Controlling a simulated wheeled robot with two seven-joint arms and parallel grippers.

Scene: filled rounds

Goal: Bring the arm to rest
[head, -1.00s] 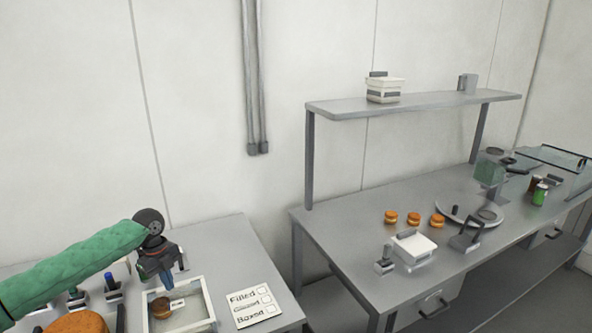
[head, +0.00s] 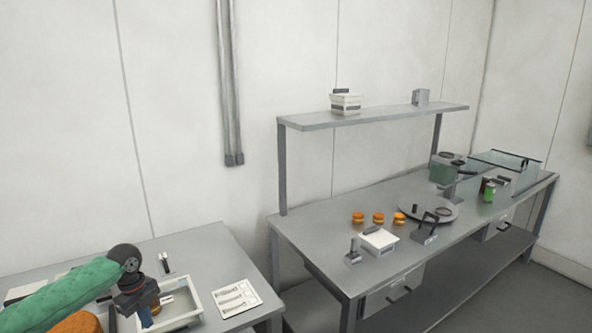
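My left arm, in a green padded sleeve, comes in from the lower left of the head view. Its gripper (head: 148,312) points down at the left rim of a white tray (head: 203,302) on the near left table. A small brown round (head: 155,306) shows partly behind the gripper. Whether the fingers are open or shut is hidden by the angle. My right gripper is not in view.
A card (head: 236,297) lies right of the tray. A dark-handled tool (head: 165,263) stands behind it. On the right bench (head: 330,235) are several filled rounds (head: 378,218), a turntable (head: 440,207) and a white box (head: 379,240). A shelf (head: 380,117) stands above the bench.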

